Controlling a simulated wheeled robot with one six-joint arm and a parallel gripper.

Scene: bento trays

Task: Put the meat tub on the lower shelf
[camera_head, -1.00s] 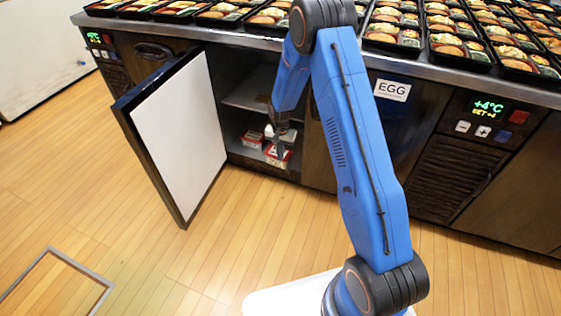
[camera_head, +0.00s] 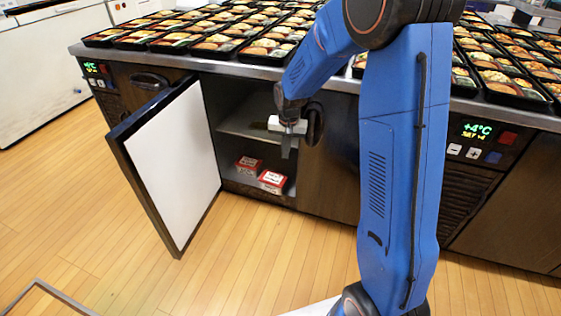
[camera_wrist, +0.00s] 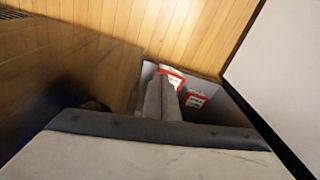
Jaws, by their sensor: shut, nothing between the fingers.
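Two red-and-white tubs sit on the lower shelf (camera_head: 236,180) of the open cabinet. One tub (camera_head: 248,165) is further back on the left, and the other (camera_head: 272,181) is nearer the front on the right. Their labels are too small to read, so I cannot tell which is the meat tub. My gripper (camera_head: 286,152) is shut and empty, fingers down, above the nearer tub and apart from it. In the wrist view the fingers (camera_wrist: 163,84) partly cover one tub (camera_wrist: 174,78); the other tub (camera_wrist: 196,99) shows beside them.
The white-faced cabinet door (camera_head: 178,160) stands open on the left. An upper shelf (camera_head: 240,128) lies above the tubs. The counter (camera_head: 225,66) is crowded with bento trays. A closed cabinet front (camera_head: 328,160) is right of the opening.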

